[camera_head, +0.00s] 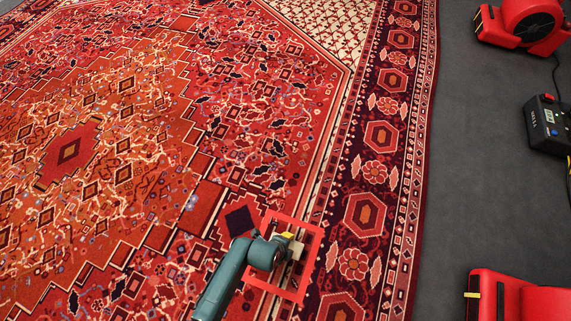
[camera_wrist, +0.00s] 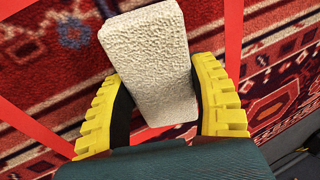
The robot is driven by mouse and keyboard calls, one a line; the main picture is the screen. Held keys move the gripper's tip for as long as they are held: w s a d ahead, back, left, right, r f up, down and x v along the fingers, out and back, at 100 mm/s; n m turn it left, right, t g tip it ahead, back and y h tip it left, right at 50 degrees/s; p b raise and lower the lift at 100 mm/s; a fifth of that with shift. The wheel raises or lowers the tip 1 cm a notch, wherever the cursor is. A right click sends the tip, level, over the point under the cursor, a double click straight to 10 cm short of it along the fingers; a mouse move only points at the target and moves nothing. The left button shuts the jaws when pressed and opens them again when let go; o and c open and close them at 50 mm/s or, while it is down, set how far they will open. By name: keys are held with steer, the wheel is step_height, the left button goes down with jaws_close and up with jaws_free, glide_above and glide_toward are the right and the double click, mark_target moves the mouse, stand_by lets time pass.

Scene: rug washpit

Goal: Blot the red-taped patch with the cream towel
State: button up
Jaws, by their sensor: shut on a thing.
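The red-taped patch (camera_head: 316,246) is a square outline of red tape on the patterned rug, at the lower middle of the head view. Red tape strips (camera_wrist: 234,35) also show in the wrist view. My gripper (camera_head: 292,243) is over the inside of the taped square. In the wrist view my yellow-padded gripper (camera_wrist: 160,105) is shut on the folded cream towel (camera_wrist: 148,58), a pale, rough-textured block. The towel shows only as a small pale bit (camera_head: 296,250) in the head view. I cannot tell whether it touches the rug.
The large red rug (camera_head: 120,130) fills the left and middle. Grey floor (camera_head: 470,180) lies to the right. A red blower (camera_head: 525,22) stands at upper right, another red machine (camera_head: 520,297) at lower right, and a black box with cables (camera_head: 547,125) between them.

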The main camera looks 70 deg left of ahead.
step_height(320, 180, up, 7)
steer(key=p, duration=0.7)
steer(key=shift+r, duration=0.15)
